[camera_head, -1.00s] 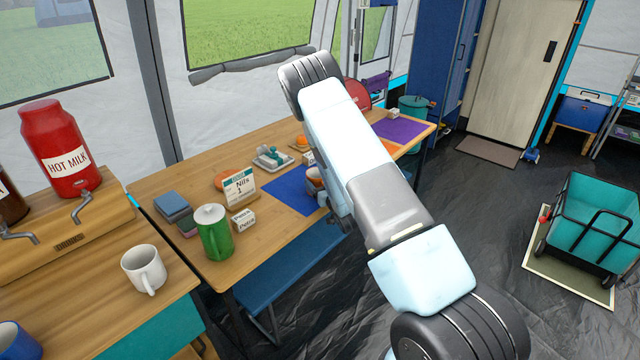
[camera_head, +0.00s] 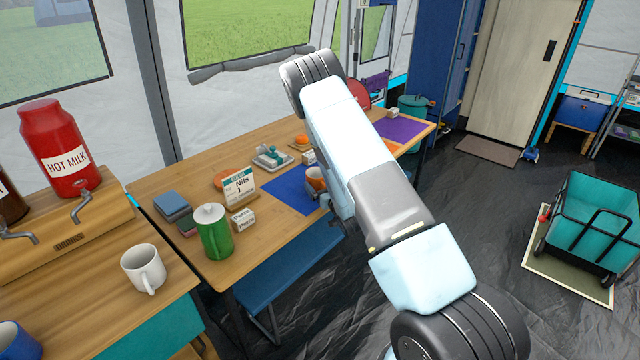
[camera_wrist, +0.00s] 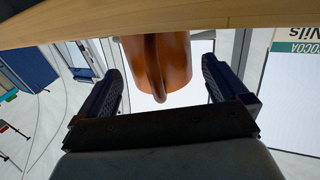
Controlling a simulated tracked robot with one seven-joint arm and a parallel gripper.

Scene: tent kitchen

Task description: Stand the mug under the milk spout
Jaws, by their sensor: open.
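An orange-brown mug (camera_head: 315,180) stands on the blue mat (camera_head: 283,187) on the long table, partly hidden by my arm. The wrist view is upside down; there the mug (camera_wrist: 178,65) has its handle facing me. My gripper (camera_wrist: 162,68) is open, one finger to each side of the mug, with a gap on both sides. I cannot tell how deep the mug is between them. The red hot milk container (camera_head: 64,150) stands on a wooden stand at the left, with its metal milk spout (camera_head: 82,207) at the front.
A white mug (camera_head: 143,268) and a blue mug (camera_head: 16,341) stand on the left counter. Near the mat are a green lidded pot (camera_head: 213,232), a "Nils" card (camera_head: 240,187) and a small name block (camera_head: 243,220). Bare counter lies before the milk spout.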

